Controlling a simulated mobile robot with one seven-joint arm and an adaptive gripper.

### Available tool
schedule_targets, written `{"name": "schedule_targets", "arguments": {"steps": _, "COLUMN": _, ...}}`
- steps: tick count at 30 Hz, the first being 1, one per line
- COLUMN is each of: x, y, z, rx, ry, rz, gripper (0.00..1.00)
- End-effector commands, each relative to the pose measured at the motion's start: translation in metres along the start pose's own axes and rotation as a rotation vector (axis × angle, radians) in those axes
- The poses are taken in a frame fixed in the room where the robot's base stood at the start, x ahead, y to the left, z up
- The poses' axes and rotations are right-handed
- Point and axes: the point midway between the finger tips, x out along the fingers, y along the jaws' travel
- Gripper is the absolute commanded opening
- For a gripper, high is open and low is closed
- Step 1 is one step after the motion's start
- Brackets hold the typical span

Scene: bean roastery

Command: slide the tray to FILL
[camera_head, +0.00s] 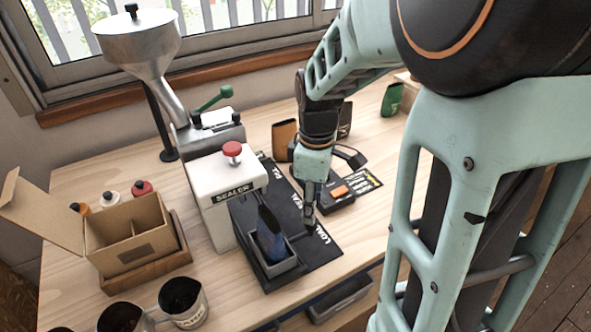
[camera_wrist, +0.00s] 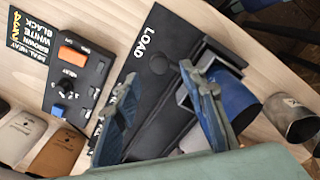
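The tray (camera_head: 284,268) is a small dark grey open box with a blue pouch (camera_head: 268,232) upright in it. It sits on the black track board (camera_head: 325,250) at its near end, beside the LOAD lettering. FILL lettering cannot be read in either view. My gripper (camera_head: 309,222) points down just right of the tray, low over the board. In the wrist view my gripper (camera_wrist: 165,105) has its two fingers wide apart, with the dark board between them. The tray's grey edge (camera_wrist: 187,97) and the blue pouch (camera_wrist: 232,97) lie by the right finger; contact cannot be told.
A white SEALER block (camera_head: 215,205) with a red knob stands left of the board, with a metal hopper (camera_head: 135,42) behind. A control box (camera_head: 335,196) with an orange switch is at right. A cardboard box (camera_head: 130,235) and metal cups (camera_head: 184,302) stand at left.

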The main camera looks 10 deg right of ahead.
Motion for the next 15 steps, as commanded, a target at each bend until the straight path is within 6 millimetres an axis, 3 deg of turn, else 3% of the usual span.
{"name": "schedule_targets", "arguments": {"steps": 6, "x": 0.038, "y": -0.001, "z": 0.000, "rx": -0.001, "ry": -0.002, "rz": -0.004, "gripper": 0.39}}
{"name": "schedule_targets", "arguments": {"steps": 15, "x": 0.054, "y": 0.000, "z": 0.000, "rx": 0.000, "ry": 0.000, "rz": 0.000, "gripper": 0.39}}
